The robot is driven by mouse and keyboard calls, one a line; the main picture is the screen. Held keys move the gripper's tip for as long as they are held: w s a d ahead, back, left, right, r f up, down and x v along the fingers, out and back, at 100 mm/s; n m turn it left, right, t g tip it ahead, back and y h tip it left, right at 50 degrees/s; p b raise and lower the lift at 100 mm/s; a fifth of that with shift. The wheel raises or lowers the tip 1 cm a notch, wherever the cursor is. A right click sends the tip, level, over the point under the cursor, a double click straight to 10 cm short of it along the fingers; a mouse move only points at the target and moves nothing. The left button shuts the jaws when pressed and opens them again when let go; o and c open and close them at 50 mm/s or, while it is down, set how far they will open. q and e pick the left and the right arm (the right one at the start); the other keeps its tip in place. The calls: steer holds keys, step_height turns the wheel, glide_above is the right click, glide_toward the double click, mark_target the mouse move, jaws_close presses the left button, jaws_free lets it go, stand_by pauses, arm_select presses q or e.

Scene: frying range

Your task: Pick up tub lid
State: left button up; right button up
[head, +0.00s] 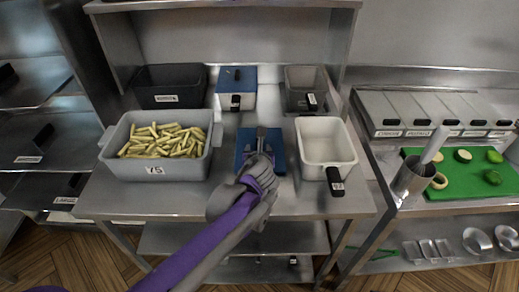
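A flat blue square lid (278,163) lies on the steel table, between the grey tub of cut fries (154,169) and an empty white tub (327,171). My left gripper (261,134) is over the middle of this lid and hides part of it, including any knob there. Whether its fingers are open or touch the lid cannot be made out. Another blue lid (236,74) with a dark knob sits on a white tub (235,102) at the back. My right gripper is out of view.
A black tub (170,88) and a grey-brown tub (305,90) stand along the back. A steel cylinder (411,182) with a utensil and a green board (462,184) with vegetables are at the right. An upper shelf (220,4) overhangs the back.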

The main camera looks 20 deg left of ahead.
arm_select(q)
steer(key=shift+d+x, duration=0.15)
steer(key=shift+x, duration=1.4)
steer(key=shift+d+x, duration=0.15)
steer(key=shift+x, duration=1.45)
steer(key=shift+f, duration=0.1)
steer(key=shift+c, duration=0.2)
jaws_close()
